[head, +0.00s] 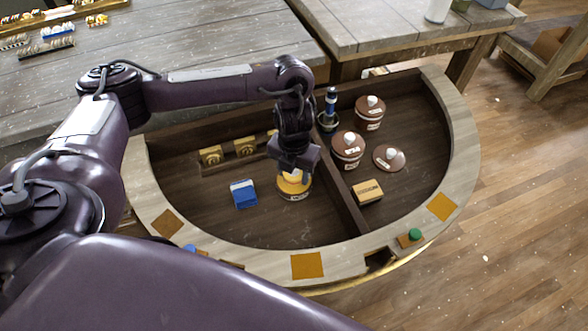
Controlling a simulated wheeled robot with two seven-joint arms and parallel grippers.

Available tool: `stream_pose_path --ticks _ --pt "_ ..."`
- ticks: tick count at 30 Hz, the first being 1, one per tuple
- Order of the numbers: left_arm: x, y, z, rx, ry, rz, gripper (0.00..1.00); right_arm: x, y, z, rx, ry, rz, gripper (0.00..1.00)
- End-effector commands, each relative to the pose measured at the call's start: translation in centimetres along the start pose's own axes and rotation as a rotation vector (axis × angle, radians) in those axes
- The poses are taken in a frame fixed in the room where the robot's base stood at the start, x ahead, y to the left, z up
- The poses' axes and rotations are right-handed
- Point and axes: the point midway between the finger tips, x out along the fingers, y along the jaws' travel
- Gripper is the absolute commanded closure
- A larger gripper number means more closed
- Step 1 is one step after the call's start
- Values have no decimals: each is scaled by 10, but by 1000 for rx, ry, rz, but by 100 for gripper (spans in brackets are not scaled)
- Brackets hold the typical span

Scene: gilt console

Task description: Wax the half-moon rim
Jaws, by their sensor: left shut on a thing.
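The half-moon console's pale wooden rim (461,137) curves around a dark, divided tray, with orange squares set along it, such as the front one (307,265). My left gripper (293,168) points down into the left compartment. It is shut on the top of a yellow-topped jar (294,193) with a pale label. The jaws hide part of the jar top, and I cannot tell whether the jar touches the floor. A blue block (243,193) lies just left of the jar. My right gripper is out of view.
A divider (345,197) splits the tray. Right of it are brown jars (347,150) (369,113), a low brown lid-like disc (389,158), a tan block (368,192) and a dark blue bottle (330,103). A green knob (414,235) sits at the front rim. Gold blocks (245,147) line the back.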

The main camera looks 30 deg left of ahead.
Motion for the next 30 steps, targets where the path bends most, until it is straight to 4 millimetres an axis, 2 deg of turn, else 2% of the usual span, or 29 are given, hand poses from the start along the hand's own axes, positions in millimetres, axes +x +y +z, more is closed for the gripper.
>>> stream_pose_path --ticks 3,21,30 --pt "-15 0 1 0 -2 0 71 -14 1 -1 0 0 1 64" --pt "-63 0 1 0 -3 -1 71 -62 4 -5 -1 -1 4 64" --pt "-65 0 1 0 -3 -1 71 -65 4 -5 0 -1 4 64"
